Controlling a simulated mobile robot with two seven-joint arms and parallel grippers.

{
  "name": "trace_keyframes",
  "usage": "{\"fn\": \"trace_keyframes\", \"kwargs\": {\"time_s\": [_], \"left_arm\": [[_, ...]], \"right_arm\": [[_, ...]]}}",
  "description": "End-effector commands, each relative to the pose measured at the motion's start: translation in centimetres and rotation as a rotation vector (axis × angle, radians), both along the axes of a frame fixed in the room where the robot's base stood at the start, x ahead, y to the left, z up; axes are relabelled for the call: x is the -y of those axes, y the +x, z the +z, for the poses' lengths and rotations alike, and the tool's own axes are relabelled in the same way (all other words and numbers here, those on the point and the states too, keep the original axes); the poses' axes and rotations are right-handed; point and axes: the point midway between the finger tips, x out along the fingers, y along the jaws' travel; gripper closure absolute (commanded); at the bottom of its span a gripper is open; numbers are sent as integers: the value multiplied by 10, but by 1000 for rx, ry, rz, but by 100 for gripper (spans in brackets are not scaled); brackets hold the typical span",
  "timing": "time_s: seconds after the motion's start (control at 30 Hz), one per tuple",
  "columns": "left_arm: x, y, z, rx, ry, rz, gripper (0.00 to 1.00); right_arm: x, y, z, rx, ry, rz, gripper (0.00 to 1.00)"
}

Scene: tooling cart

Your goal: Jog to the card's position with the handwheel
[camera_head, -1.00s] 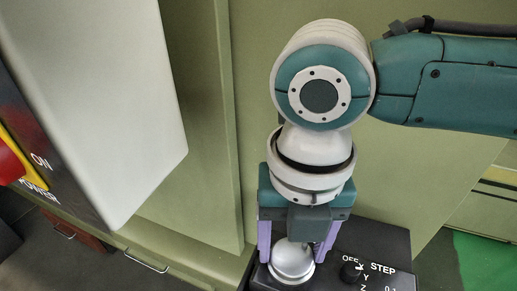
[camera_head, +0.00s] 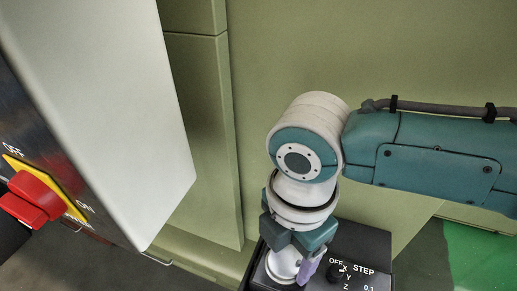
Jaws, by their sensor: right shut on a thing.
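The handwheel (camera_head: 281,266) is a silver round dial on top of a black control box (camera_head: 372,246) at the bottom right of the head view. My right gripper (camera_head: 290,268) points down over it and is shut on it, with one purple finger showing at its right side. The other finger is hidden behind the wrist and dial. Beside the wheel is a black selector knob (camera_head: 335,273) with the labels OFF, X, Y, Z, STEP and 0.1. The wheel's scale cannot be read. No card and no left gripper show.
A large pale grey panel (camera_head: 125,110) fills the left. A green machine wall (camera_head: 400,50) stands behind my right arm. A bright green surface (camera_head: 475,255) lies at the lower right.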

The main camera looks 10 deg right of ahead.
Motion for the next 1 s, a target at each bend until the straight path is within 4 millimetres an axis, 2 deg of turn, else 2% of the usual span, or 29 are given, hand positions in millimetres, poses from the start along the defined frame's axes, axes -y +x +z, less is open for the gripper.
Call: {"fn": "trace_keyframes", "kwargs": {"time_s": [0.1,0.6,1.0], "left_arm": [[0,0,10,0,0,1,50],[-1,0,33,0,5,-4,50],[-3,0,43,-1,10,-6,50]], "right_arm": [[1,-1,2,-2,-2,-113,87],[1,-3,2,-3,-2,-581,87],[0,-4,1,-3,-3,-850,87]]}}
